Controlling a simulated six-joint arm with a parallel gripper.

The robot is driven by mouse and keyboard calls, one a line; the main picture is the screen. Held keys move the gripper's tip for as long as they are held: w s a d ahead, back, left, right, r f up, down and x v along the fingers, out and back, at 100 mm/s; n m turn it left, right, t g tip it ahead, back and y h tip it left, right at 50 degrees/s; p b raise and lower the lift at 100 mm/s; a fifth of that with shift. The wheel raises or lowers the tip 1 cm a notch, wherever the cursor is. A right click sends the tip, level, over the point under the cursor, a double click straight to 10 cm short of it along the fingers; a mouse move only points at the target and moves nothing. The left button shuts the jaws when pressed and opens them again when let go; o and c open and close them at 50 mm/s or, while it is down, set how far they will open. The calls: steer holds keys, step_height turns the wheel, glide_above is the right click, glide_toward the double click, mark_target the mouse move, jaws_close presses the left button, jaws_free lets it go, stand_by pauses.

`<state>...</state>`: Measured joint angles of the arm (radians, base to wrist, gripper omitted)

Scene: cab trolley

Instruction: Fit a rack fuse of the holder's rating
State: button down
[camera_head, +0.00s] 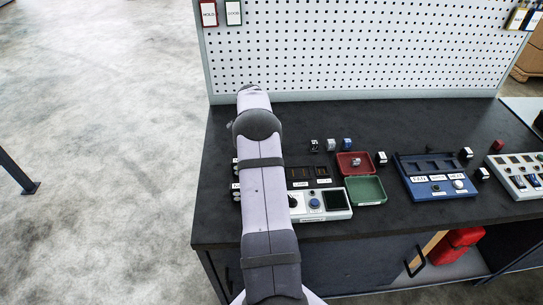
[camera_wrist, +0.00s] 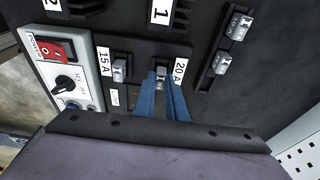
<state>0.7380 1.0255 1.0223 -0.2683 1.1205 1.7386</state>
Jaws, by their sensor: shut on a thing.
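In the wrist view my gripper (camera_wrist: 162,80), with two blue fingers, is shut on a small clear-and-metal fuse (camera_wrist: 161,72) beside a "20 A" label (camera_wrist: 180,71). I cannot tell whether this fuse is seated in its slot. Another fuse (camera_wrist: 119,68) sits by the "15 A" label (camera_wrist: 103,62). Two more fuses, an upper one (camera_wrist: 240,27) and a lower one (camera_wrist: 221,63), stand on a dark strip to the right. Black holders marked "1" (camera_wrist: 161,12) and "2" lie at the top edge. In the head view my arm hides the gripper and the fuse.
A panel with a red power switch (camera_wrist: 52,49) and a knob stands left in the wrist view. In the head view, a red tray (camera_head: 342,170), a green tray (camera_head: 378,198) and a blue unit (camera_head: 410,190) lie to the right. The bench behind them is mostly clear up to the pegboard (camera_head: 350,50).

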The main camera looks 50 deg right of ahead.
steer(key=shift+f, duration=0.25)
stand_by(0.3)
stand_by(0.4)
steer(key=c, duration=1.7)
jaws_free()
steer(key=shift+r, duration=0.1)
steer(key=shift+b+v, duration=1.55)
steer(key=shift+v, duration=2.05)
